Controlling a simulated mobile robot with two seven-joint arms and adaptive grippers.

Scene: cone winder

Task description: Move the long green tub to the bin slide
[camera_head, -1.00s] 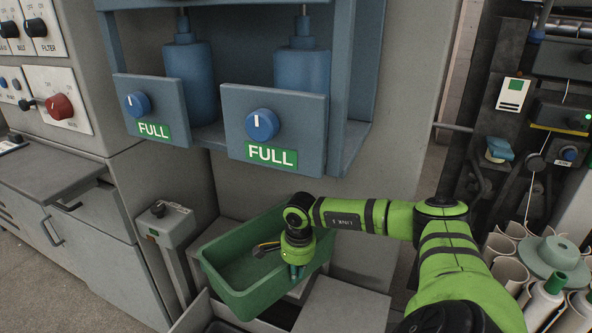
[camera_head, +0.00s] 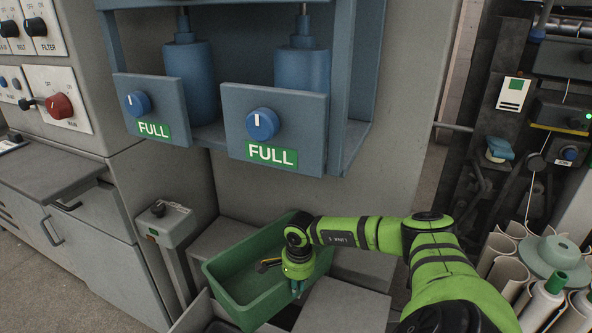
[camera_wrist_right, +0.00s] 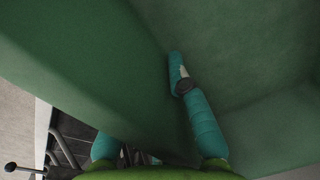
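The long green tub (camera_head: 240,270) is in the lower middle of the head view, over grey boxes in front of the machine. My right gripper (camera_head: 298,289) is at the tub's right part. In the right wrist view the tub's wall (camera_wrist_right: 120,80) passes between the teal fingers of my right gripper (camera_wrist_right: 150,110). One finger is inside the tub against the wall; the other is outside and mostly hidden behind it. The gripper appears shut on this wall. The visible part of the tub is empty. My left gripper is not in view.
Grey boxes (camera_head: 345,310) lie under and beside the tub. A grey post (camera_head: 165,225) stands to its left. Two panels marked FULL (camera_head: 272,130) overhang behind. Paper tubes and cones (camera_head: 505,270) stand at right, near my arm.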

